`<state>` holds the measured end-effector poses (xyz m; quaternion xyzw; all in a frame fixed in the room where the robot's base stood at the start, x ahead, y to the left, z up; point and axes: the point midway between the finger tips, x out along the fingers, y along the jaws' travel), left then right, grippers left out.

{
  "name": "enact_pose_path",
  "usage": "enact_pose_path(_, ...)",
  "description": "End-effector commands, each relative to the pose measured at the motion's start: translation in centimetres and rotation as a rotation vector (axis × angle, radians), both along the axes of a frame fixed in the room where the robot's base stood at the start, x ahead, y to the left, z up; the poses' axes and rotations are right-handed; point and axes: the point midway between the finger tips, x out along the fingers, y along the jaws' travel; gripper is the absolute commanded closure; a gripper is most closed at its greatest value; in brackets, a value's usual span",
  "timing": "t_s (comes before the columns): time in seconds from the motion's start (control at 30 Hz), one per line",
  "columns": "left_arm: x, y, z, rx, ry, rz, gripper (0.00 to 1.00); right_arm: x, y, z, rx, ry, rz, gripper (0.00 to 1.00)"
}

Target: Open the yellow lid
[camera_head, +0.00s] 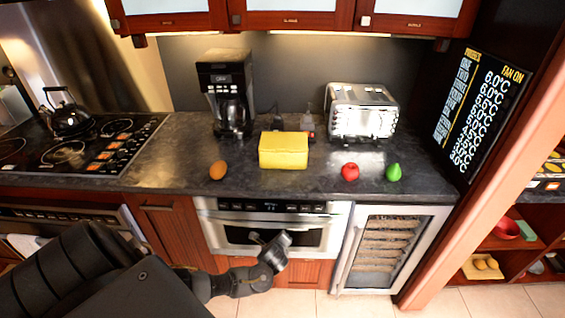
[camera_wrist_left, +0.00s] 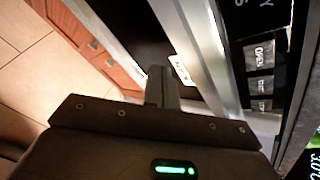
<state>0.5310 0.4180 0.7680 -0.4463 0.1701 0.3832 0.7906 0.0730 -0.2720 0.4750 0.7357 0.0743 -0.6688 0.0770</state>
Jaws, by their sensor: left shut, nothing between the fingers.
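A yellow box (camera_head: 283,158) stands on the dark counter, and its yellow lid (camera_head: 284,142) forms the top and looks closed. My left gripper (camera_head: 277,246) is in front of the microwave drawer, below the counter edge and well below the box. It is shut and empty. In the left wrist view the shut fingers (camera_wrist_left: 162,85) point towards the appliance front; the box is out of that view. My right gripper is not in view.
The microwave drawer (camera_head: 225,234) sits under the counter (camera_head: 320,183). A coffee maker (camera_head: 229,90) and toaster (camera_head: 362,112) stand behind.

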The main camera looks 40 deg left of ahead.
Motion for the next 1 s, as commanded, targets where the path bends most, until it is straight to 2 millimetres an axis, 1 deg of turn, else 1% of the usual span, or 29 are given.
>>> enact_pose_path(0.03, 2.3, 0.4, 5.1, 0.11, -0.001, -0.076, 1.0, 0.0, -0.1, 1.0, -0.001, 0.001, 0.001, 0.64)
enact_pose_path(0.07, 3.2, 0.7, 7.3, 0.176, 0.009, -0.114, 1.0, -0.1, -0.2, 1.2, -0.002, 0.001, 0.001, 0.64)
enact_pose_path(0.1, 4.2, 1.0, 9.9, 0.257, 0.025, -0.16, 1.0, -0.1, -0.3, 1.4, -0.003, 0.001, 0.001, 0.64)
enact_pose_path(0.2, 5.7, 1.6, 15.3, 0.422, 0.068, -0.25, 1.0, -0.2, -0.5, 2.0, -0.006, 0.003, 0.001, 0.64)
enact_pose_path(0.3, 6.5, 2.3, 18.9, 0.551, 0.112, -0.311, 1.0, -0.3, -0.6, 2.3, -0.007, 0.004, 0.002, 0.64)
enact_pose_path(0.33, 6.7, 2.6, 19.7, 0.584, 0.123, -0.323, 1.0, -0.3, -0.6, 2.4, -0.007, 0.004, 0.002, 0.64)
enact_pose_path(0.43, 7.2, 3.8, 21.5, 0.685, 0.155, -0.345, 1.0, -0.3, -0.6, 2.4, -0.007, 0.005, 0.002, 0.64)
enact_pose_path(0.57, 7.6, 4.7, 22.5, 0.751, 0.176, -0.354, 1.0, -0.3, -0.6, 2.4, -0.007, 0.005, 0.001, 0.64)
enact_pose_path(0.8, 8.1, 5.2, 22.4, 0.76, 0.18, -0.352, 1.0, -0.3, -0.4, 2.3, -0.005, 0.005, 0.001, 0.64)
enact_pose_path(0.97, 9.5, 6.4, 21.7, 0.761, 0.182, -0.352, 1.0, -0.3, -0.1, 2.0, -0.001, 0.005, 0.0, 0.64)
enact_pose_path(1.0, 10.1, 6.8, 21.5, 0.761, 0.182, -0.35, 1.0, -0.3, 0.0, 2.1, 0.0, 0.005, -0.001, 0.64)
